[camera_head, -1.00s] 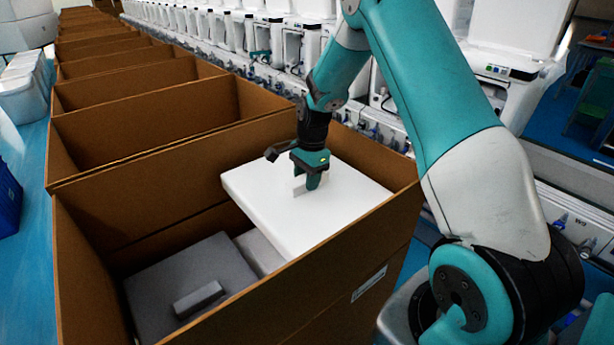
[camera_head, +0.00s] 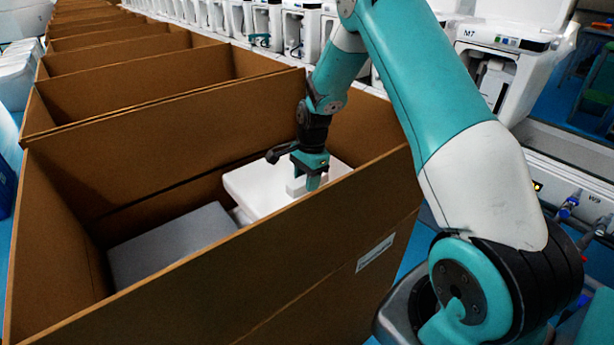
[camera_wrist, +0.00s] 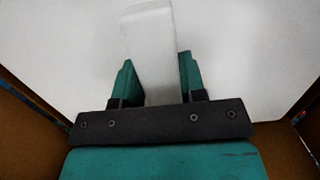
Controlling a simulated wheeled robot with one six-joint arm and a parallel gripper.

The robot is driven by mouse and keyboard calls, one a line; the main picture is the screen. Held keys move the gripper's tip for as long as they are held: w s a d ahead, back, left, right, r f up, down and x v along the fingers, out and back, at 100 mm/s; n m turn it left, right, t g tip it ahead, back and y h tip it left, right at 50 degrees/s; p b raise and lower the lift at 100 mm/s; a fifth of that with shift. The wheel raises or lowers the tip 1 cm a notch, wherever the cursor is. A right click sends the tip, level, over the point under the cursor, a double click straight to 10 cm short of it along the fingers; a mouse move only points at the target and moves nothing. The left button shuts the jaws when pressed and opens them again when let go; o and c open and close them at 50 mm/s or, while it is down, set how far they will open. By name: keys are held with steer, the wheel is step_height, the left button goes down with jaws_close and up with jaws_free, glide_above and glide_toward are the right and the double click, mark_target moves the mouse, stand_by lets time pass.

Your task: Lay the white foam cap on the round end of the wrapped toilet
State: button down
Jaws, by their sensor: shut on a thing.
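The white foam cap (camera_head: 262,192) is a broad flat slab inside the near cardboard box, in its right half. It also fills most of the wrist view (camera_wrist: 75,55). My gripper (camera_head: 312,186) is shut on the cap's upright tab (camera_wrist: 150,35), with one green finger on each side of it. The cap is below the box rim, and the front wall hides its near part. A pale strip (camera_head: 240,216) shows at the cap's left edge; it may be the wrapped toilet, which is otherwise hidden. I cannot tell whether the cap touches it.
A grey flat block (camera_head: 170,243) lies in the left half of the box. The near box's front wall (camera_head: 300,265) stands close to my forearm. More open boxes (camera_head: 120,60) run in a row behind. White machines (camera_head: 505,60) line the right side.

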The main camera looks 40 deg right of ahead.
steer(key=shift+f+b, duration=1.15)
steer(key=shift+f, duration=1.55)
steer(key=shift+a+f, duration=0.15)
steer(key=shift+f, duration=0.2)
steer(key=c, duration=0.6)
jaws_free()
step_height(320, 180, up, 17)
steer(key=d+p, duration=0.1)
steer(key=d, duration=0.1)
steer(key=shift+r, duration=0.2)
